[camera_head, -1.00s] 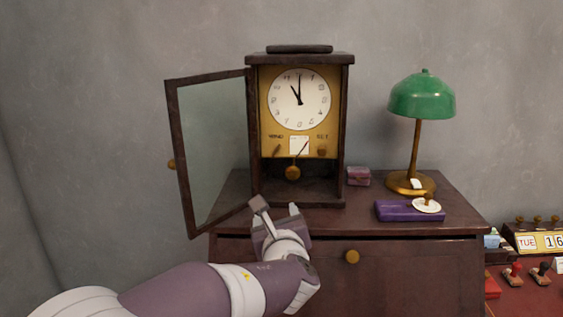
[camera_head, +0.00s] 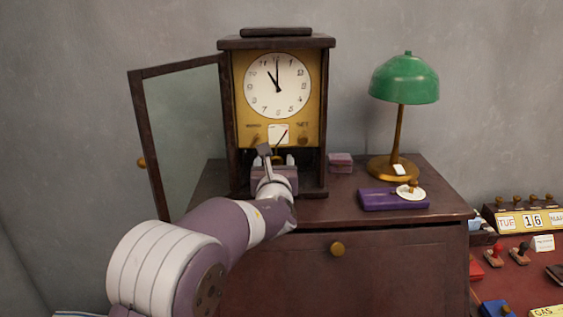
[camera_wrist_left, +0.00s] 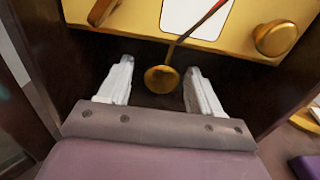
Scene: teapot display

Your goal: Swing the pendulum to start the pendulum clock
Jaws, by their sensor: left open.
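The pendulum clock (camera_head: 278,135) stands on the dark cabinet, its glass door (camera_head: 185,135) swung open to the left. Its dial shows about eleven o'clock. In the left wrist view the brass pendulum bob (camera_wrist_left: 161,79) hangs on a thin rod below the gold face, between the two pale fingers of my left gripper (camera_wrist_left: 154,88). The fingers are open, with a gap on each side of the bob. In the head view my left gripper (camera_head: 276,161) is at the clock's lower opening and mostly hides the bob. My right gripper is not in view.
A green lamp (camera_head: 404,80), a purple box with a white disc (camera_head: 393,198) and a small pink box (camera_head: 340,162) stand right of the clock. The open door is close left of my arm. A lower desk with stamps (camera_head: 520,251) is at the far right.

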